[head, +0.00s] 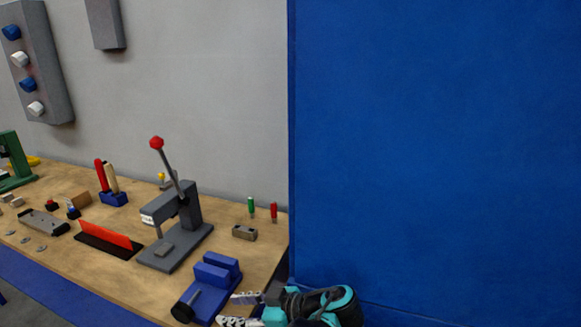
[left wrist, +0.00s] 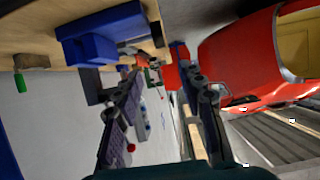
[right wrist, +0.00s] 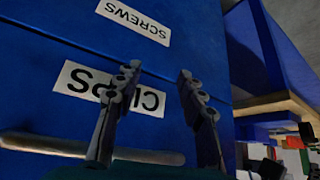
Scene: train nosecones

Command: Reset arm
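My left gripper (head: 238,310) is at the bottom edge of the head view, beside the front right corner of the workbench (head: 130,285) and close to the blue vise (head: 217,271). Its two fingers are apart, with nothing between them. In the left wrist view my left gripper (left wrist: 158,65) also shows open and empty. My right gripper (right wrist: 158,73) shows only in the right wrist view. Its fingers are apart and empty, in front of blue drawers (right wrist: 60,45) labelled "CLIPS" and "SCREWS". I cannot tell if they touch the drawers.
A grey lever press (head: 190,215) with a red knob stands on the bench, near a red-and-black piece (head: 108,236). A blue wall panel (head: 440,150) fills the right side. A red train nosecone (left wrist: 240,60) is right of my left gripper. A drawer handle (right wrist: 45,144) is low left.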

